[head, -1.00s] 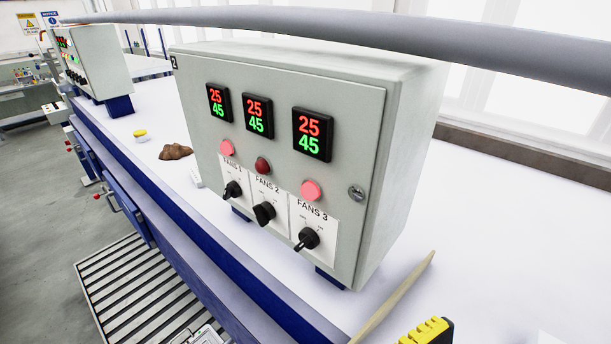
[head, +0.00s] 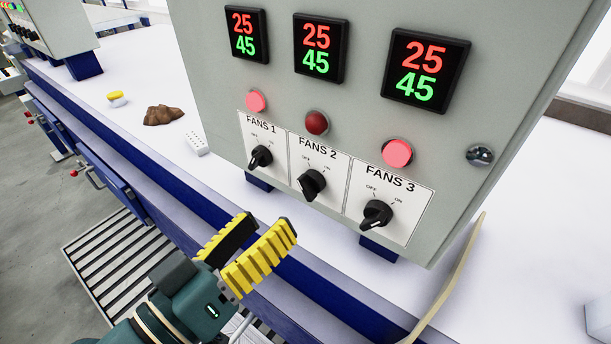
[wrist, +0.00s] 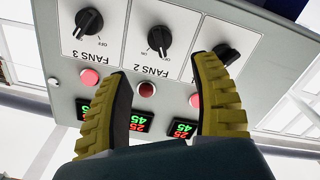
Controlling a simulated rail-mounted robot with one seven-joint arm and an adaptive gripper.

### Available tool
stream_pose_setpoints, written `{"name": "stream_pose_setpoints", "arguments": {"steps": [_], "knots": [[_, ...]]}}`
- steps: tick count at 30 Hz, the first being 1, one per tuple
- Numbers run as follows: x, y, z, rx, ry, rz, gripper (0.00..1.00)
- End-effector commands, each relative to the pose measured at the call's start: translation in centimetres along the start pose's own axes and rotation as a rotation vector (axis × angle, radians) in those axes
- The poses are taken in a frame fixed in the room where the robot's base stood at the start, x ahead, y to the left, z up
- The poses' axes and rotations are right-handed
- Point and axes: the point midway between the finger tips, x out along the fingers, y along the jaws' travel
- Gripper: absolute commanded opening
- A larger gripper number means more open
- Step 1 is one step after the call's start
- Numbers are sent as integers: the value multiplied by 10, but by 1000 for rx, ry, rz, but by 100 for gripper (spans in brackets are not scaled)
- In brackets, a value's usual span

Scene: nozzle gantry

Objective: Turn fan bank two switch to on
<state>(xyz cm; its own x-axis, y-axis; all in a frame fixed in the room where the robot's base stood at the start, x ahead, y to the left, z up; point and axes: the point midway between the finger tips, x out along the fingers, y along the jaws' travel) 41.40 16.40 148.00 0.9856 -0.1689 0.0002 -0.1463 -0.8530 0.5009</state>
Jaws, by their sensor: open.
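The FANS 2 switch (head: 311,184) is a black rotary knob on a white label with OFF and ON marks, in the middle of three knobs. The lamp above it (head: 317,122) is dark red and looks unlit. In the wrist view, which is upside down, the knob (wrist: 159,38) shows beyond and between my fingertips, and the lamp (wrist: 147,89) lies between the fingers. My gripper (head: 265,228) has yellow ribbed fingers, is open and empty, and is below left of the knob in the head view, apart from it.
The FANS 1 (head: 260,157) and FANS 3 (head: 376,215) knobs flank it, each under a lit pink lamp. The grey cabinet (head: 500,60) stands on a white bench (head: 140,85). A brown lump (head: 163,115) and a wooden stick (head: 455,270) lie on the bench.

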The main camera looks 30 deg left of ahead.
Motion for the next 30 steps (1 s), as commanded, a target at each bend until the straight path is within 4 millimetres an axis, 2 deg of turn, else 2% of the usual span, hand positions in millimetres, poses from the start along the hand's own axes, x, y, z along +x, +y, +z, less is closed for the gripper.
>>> {"name": "stream_pose_setpoints", "arguments": {"steps": [1, 6, 12, 16, 23, 26, 30], "knots": [[13, 4, -2, 0, -4, 5, 63], [54, 3, -3, 0, -3, 3, 63], [88, 2, -1, 1, -2, 2, 63], [96, 0, 0, 2, -1, 0, 63], [96, 0, 0, 2, 0, -1, 63], [96, 0, 0, 2, 0, -1, 49], [96, 0, 0, 2, 0, -1, 22]]}}
